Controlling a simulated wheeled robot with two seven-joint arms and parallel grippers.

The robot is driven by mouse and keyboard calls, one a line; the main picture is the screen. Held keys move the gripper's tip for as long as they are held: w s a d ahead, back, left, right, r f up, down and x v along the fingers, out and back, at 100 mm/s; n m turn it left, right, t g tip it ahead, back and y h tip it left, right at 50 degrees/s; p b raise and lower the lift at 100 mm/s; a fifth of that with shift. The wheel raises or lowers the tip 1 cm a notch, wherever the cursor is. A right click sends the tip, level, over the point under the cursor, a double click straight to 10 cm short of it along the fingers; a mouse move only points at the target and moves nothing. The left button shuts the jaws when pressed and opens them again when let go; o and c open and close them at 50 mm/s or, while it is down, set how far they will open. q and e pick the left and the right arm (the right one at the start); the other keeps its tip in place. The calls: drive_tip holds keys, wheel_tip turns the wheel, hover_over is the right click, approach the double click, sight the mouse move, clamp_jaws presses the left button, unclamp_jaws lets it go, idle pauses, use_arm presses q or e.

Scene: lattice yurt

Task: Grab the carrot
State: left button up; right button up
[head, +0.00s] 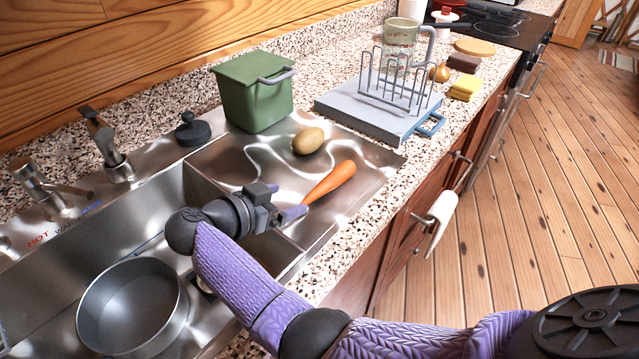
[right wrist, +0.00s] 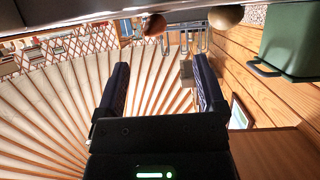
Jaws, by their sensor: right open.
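The orange carrot (head: 330,183) lies on the steel drainboard, its thin end toward my right gripper. In the right wrist view the carrot (right wrist: 153,25) shows end-on near the top edge. My right gripper (head: 284,200) is open and empty, just left of the carrot's thin end. In the right wrist view its two fingers (right wrist: 160,75) are spread wide, with the carrot beyond them and not between them. My left gripper is not in view.
A potato (head: 308,141) sits behind the carrot; it also shows in the right wrist view (right wrist: 225,16). A green lidded bin (head: 252,92) and a wire rack (head: 398,80) on a grey board (head: 345,104) stand behind. The sink basin holds a round pan (head: 132,305).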

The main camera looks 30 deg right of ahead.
sight(311, 197)
drive_tip(key=x, duration=0.2)
drive_tip(key=b+x, duration=0.1)
drive_tip(key=x, duration=0.1)
drive_tip(key=s+x, duration=0.1)
drive_tip(key=x, duration=0.1)
drive_tip(key=shift+d+f+b, duration=0.1)
drive_tip(key=shift+f+b, duration=0.2)
drive_tip(key=shift+f, duration=0.05)
drive_tip(key=shift+w+d, duration=0.15)
drive_tip(key=shift+d, duration=0.25)
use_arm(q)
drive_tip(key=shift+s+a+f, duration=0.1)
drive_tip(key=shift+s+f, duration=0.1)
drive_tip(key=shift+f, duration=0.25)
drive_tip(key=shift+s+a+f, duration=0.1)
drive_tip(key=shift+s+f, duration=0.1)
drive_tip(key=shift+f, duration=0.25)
use_arm(e)
clamp_jaws()
